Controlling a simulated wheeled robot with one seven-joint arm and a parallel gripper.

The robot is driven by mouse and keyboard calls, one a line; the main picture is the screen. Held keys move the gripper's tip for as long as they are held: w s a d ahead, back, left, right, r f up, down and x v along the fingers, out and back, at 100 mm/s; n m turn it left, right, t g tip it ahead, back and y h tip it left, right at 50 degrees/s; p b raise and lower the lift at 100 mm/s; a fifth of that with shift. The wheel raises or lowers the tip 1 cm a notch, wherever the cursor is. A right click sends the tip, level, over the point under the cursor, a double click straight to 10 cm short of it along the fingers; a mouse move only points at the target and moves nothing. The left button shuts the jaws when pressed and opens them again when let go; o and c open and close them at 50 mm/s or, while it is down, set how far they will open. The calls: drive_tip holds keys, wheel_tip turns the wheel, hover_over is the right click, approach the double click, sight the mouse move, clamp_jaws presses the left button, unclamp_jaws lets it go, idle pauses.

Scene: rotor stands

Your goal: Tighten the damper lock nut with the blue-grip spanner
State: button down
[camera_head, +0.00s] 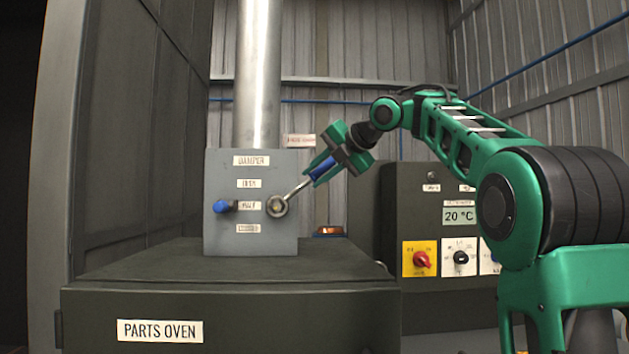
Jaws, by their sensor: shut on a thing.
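The blue-grip spanner (297,190) slants down to the left from my gripper (324,168). My gripper is shut on its blue handle. The spanner's head is at the damper lock nut (277,206), on the right part of the grey damper plate (222,172). The head appears to be around the nut, but I cannot tell how fully it is seated. A blue-knobbed damper lever (222,207) points left on the same plate, beside the label that appears to read HALF.
The plate stands on the parts oven (230,322), in front of a metal flue pipe (258,75). A control cabinet (408,215) with a red switch (421,260) and a 20 °C display (459,214) stands at right, behind my arm. An orange lamp (329,231) sits behind the oven.

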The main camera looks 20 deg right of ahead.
drive_tip(key=shift+w+d, duration=0.25)
drive_tip(key=shift+w, duration=0.5)
idle(0.4)
wheel_tip(320, 180, down, 11)
drive_tip(key=d+m+t+y, duration=0.2)
drive_tip(key=m+t+y, duration=0.2)
drive_tip(key=m+t, duration=0.1)
drive_tip(key=shift+s+d+m, duration=0.35)
drive_tip(key=shift+m, duration=0.15)
drive_tip(key=shift+r, duration=0.25)
idle(0.4)
drive_tip(key=shift+d+r+n+g, duration=0.1)
drive_tip(key=shift+r+n+g, duration=0.2)
drive_tip(key=shift+r+n, duration=0.2)
drive_tip(key=shift+r, duration=0.1)
idle(0.4)
